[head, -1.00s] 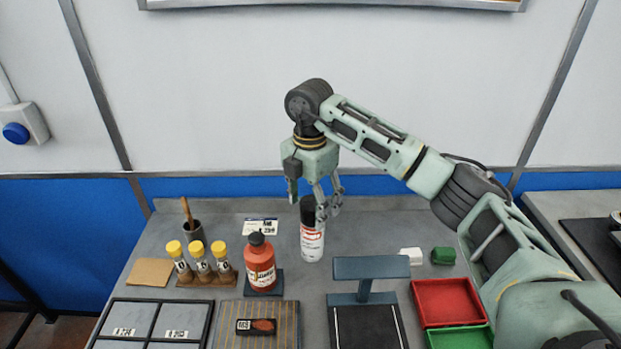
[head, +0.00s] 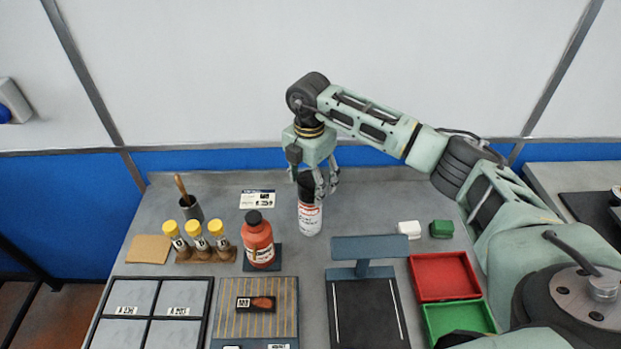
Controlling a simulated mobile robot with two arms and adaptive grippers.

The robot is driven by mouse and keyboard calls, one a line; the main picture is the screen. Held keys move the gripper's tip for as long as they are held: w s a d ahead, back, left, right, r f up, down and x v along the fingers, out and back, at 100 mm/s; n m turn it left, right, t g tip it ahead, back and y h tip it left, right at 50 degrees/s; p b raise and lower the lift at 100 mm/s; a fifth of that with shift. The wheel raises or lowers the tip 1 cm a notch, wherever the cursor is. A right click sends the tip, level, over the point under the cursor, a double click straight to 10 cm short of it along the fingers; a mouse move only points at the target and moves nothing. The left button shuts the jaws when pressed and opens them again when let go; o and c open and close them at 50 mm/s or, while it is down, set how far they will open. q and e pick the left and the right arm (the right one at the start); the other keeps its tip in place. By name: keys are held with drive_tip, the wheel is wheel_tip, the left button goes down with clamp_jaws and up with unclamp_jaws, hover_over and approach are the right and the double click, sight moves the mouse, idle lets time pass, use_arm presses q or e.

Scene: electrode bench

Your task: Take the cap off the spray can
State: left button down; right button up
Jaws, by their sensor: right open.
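The spray can (head: 310,219) stands upright on the grey bench, white with a red label band. Its black cap (head: 306,187) is on top, partly hidden by the gripper. My right gripper (head: 313,188) points down from above, with its fingers around the cap's height. It is open; I cannot tell whether a finger touches the cap. My left gripper is not in view.
A red bottle (head: 259,242) with a black top stands left of the can. Several yellow-capped vials (head: 196,236) stand further left. A blue-grey stand (head: 362,248) is in front right, near red (head: 443,276) and green trays (head: 458,319). White and green blocks (head: 441,229) lie right.

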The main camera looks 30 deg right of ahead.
drive_tip(key=shift+f, duration=0.3)
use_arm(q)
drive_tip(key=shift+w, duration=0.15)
use_arm(e)
drive_tip(key=shift+c, duration=0.5)
drive_tip(key=shift+c, duration=0.9)
drive_tip(key=c, duration=0.5)
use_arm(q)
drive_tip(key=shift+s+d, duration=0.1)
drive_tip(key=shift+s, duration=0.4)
use_arm(e)
drive_tip(key=shift+c, duration=0.2)
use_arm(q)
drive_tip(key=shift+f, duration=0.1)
use_arm(e)
drive_tip(key=shift+r, duration=0.1)
